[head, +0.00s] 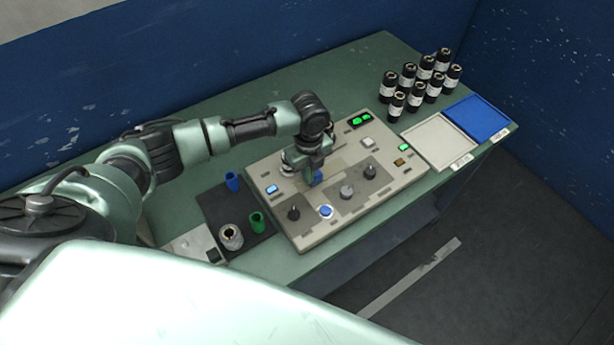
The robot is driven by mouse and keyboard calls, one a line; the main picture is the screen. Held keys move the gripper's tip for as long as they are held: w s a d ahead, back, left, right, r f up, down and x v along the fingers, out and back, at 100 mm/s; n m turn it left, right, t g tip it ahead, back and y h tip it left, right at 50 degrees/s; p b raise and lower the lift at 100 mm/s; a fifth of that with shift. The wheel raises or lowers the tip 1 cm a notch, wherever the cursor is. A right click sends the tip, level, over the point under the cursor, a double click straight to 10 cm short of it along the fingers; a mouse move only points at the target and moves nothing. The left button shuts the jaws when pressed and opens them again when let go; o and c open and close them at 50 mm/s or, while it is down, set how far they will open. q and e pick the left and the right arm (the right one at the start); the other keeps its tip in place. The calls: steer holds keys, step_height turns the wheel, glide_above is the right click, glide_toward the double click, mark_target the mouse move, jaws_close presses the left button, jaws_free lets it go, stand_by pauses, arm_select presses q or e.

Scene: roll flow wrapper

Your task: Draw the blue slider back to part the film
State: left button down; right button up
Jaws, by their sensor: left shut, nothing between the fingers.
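The control panel (272,222) is a beige slab lying on the green table. A small blue piece (318,177), which looks like the slider, shows right at my left gripper's fingertips. My left gripper (311,179) points down over the middle of the panel. It is shut with nothing held, and its fingers partly hide the blue piece and the panel there. I cannot tell whether the fingers touch the blue piece. I cannot make out the film. My right gripper is not in view.
Several black cylinders (397,106), a white tray (437,142) and a blue tray (478,119) are at right.

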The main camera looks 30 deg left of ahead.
mark_target(319, 171)
arm_select(q)
steer(key=shift+w+d+b, duration=0.4)
steer(key=shift+w+d, duration=0.05)
steer(key=shift+w, duration=0.25)
steer(key=shift+w+d+b, duration=0.35)
steer(key=shift+w+d, duration=0.05)
steer(key=shift+w, duration=0.3)
steer(key=shift+w+d+f+b, duration=0.1)
steer(key=shift+w+d+b, duration=0.3)
steer(key=shift+w, duration=0.25)
steer(key=shift+w+d+r+b, duration=0.1)
steer(key=shift+w+d+b, duration=0.25)
steer(key=shift+w+b, duration=0.25)
steer(key=shift+w+d+f+b, duration=0.1)
steer(key=shift+w+d+b, duration=0.3)
steer(key=shift+w, duration=0.4)
steer(key=shift+s+a+r+p, duration=0.25)
steer(key=shift+s+p, duration=0.35)
steer(key=shift+p, duration=0.35)
step_height(319, 171, up, 8)
steer(key=p, duration=0.7)
steer(key=shift+f, duration=0.15)
steer(key=shift+f, duration=0.1)
